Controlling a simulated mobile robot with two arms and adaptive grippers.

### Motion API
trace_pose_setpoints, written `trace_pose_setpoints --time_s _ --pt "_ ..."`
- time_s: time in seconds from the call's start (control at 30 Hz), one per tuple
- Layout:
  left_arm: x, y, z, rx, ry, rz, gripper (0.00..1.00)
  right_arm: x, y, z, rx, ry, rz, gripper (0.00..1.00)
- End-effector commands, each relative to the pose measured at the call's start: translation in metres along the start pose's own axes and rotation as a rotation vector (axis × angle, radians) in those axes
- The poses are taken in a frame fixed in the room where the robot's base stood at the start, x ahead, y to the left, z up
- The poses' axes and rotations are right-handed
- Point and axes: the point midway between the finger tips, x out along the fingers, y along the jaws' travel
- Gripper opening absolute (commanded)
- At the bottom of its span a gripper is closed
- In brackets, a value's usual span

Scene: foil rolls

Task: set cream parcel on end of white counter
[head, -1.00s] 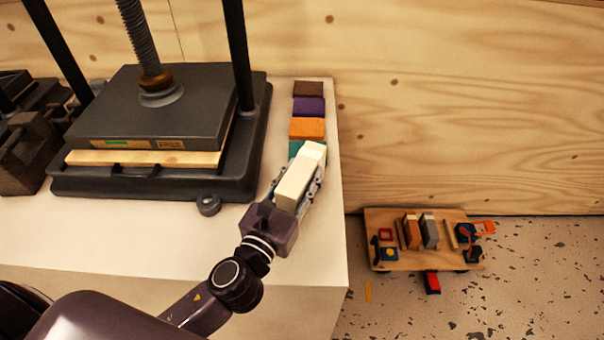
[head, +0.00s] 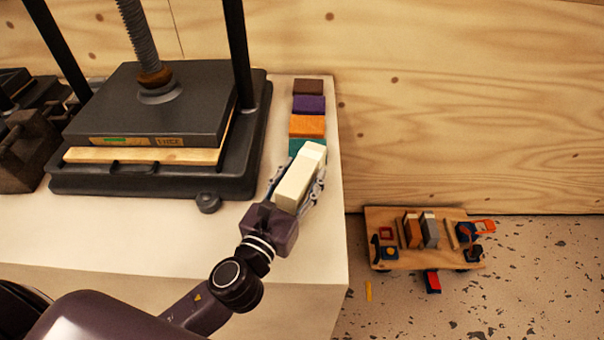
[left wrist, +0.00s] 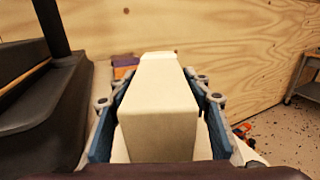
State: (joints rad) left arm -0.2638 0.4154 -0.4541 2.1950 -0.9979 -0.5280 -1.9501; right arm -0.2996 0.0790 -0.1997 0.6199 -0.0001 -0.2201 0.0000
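The cream parcel (head: 297,184) is a long pale block at the near end of a row of coloured parcels on the white counter (head: 318,245). It lies between the two fingers of my left gripper (head: 293,182). In the left wrist view the parcel (left wrist: 158,112) fills the middle, with a blue-padded finger on each side and narrow gaps showing beside it. The gripper is open around it. The parcel's underside is hidden, so its contact with the counter is not visible. My right gripper is not in view.
Teal (head: 296,146), orange (head: 307,126), purple (head: 309,105) and brown (head: 308,87) parcels line up behind it. A dark screw press (head: 160,185) stands to the left. A wooden cart (head: 400,262) with small items is on the floor at right, beyond the counter's edge.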

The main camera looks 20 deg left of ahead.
Motion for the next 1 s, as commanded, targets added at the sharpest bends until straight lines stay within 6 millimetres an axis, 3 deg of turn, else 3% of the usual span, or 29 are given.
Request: trace_pose_setpoints --time_s 0.47,1.0 --pt "-0.007 0.0 -0.004 -0.002 0.008 0.001 0.55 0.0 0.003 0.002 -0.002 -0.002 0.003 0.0" --pt "-0.082 0.0 -0.003 -0.001 0.007 0.001 0.55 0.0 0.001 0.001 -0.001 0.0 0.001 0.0"
